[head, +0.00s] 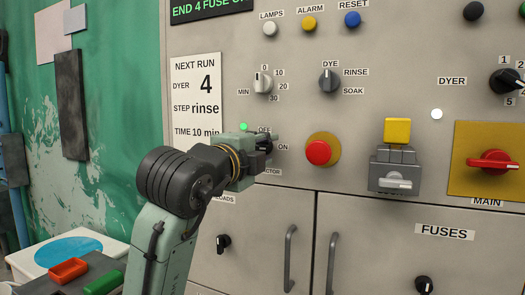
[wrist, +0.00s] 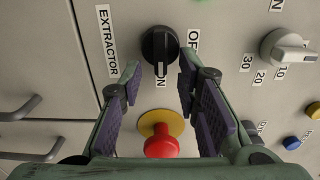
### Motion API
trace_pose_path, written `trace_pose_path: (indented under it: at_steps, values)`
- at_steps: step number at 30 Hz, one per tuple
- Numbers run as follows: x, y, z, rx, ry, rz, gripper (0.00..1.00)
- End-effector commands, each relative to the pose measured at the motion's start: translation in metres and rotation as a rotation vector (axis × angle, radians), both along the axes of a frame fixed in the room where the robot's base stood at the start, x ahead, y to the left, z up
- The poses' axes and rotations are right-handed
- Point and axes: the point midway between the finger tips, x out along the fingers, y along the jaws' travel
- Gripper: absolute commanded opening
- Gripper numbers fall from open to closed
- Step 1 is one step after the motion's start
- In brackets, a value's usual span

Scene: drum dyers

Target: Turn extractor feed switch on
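The extractor feed switch (wrist: 159,44) is a round black knob with a raised grip bar, near the top middle of the wrist view. Its pale mark lies at the end towards the ON label (wrist: 160,83), not towards the OFF label (wrist: 193,40). The EXTRACTOR label (wrist: 107,40) is beside it. My gripper (wrist: 160,72) is open, with one finger on each side below the knob and a gap between them. Nothing is held. In the head view my gripper (head: 266,143) is at the panel and hides most of the switch.
A red push button (wrist: 160,142) on a yellow disc is close by, between my fingers in the wrist view. A green lamp (head: 243,127) shows above the gripper. Grey knobs (head: 263,83) are above, and a yellow-topped grey switch (head: 396,155) is to the right.

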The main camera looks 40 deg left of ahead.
Motion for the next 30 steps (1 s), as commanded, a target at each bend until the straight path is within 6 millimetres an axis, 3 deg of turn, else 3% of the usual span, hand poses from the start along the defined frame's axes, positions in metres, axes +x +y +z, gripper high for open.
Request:
trace_pose_path:
  at_steps: [6,10,22,30]
  values:
    - [-0.001,0.000,0.000,0.000,-0.001,0.000,0.30]
    - [-0.012,-0.002,0.001,0.001,-0.003,0.002,0.30]
    - [-0.090,-0.021,0.001,0.001,-0.003,0.003,0.30]
    - [-0.116,-0.028,0.000,0.001,0.000,0.000,0.30]
